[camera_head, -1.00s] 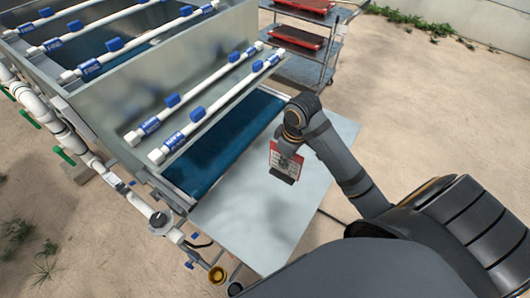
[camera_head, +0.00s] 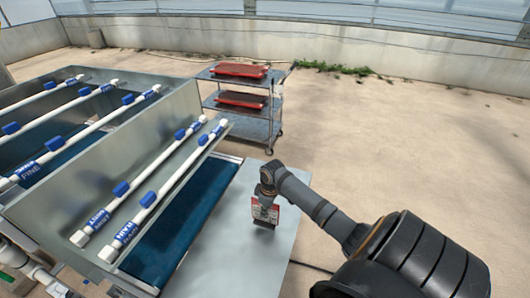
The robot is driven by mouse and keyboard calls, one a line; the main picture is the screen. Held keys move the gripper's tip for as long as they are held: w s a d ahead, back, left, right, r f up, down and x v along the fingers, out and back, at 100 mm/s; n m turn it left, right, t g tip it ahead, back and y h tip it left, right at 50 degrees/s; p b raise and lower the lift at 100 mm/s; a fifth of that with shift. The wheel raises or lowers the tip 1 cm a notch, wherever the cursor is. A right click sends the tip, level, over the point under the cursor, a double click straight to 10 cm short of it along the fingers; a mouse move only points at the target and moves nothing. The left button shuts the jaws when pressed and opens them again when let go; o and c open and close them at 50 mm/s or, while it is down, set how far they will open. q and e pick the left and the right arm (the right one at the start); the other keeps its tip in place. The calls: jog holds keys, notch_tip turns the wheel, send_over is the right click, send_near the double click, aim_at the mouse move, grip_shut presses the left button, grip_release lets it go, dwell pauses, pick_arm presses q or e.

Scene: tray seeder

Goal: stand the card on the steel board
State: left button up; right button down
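The steel board (camera_head: 225,258) is a flat grey plate beside the seeder's blue belt. A small red and white card (camera_head: 257,209) with a dark strip at its lower edge is upright over the board. My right gripper (camera_head: 267,206) comes down from above at the card and appears shut on it; the fingers are small and partly merge with the card. I cannot tell whether the card's lower edge touches the board. My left gripper is out of view.
The seeder's metal hopper (camera_head: 120,165) with white pipes and blue clips stands to the left of the blue belt (camera_head: 190,215). A grey cart (camera_head: 262,128) with red trays (camera_head: 240,70) stands behind. Sandy floor to the right is open.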

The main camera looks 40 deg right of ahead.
aim_at(264, 220)
notch_tip(264, 220, down, 3)
jog(key=shift+w+f, duration=0.15)
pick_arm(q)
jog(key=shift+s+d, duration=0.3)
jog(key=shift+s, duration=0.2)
pick_arm(e)
jog(key=shift+d+f, duration=0.1)
jog(key=shift+f, duration=0.1)
jog(key=c, duration=1.5)
grip_release()
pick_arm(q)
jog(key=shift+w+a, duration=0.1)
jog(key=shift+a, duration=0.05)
pick_arm(e)
jog(key=shift+r, duration=0.3)
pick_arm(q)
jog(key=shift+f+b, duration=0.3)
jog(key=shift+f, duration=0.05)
pick_arm(e)
jog(key=r, duration=0.4)
jog(key=s+r, duration=0.1)
jog(key=r, duration=0.6)
jog(key=shift+s+d+r, duration=0.2)
jog(key=shift+d+r, duration=0.1)
jog(key=shift+d, duration=0.05)
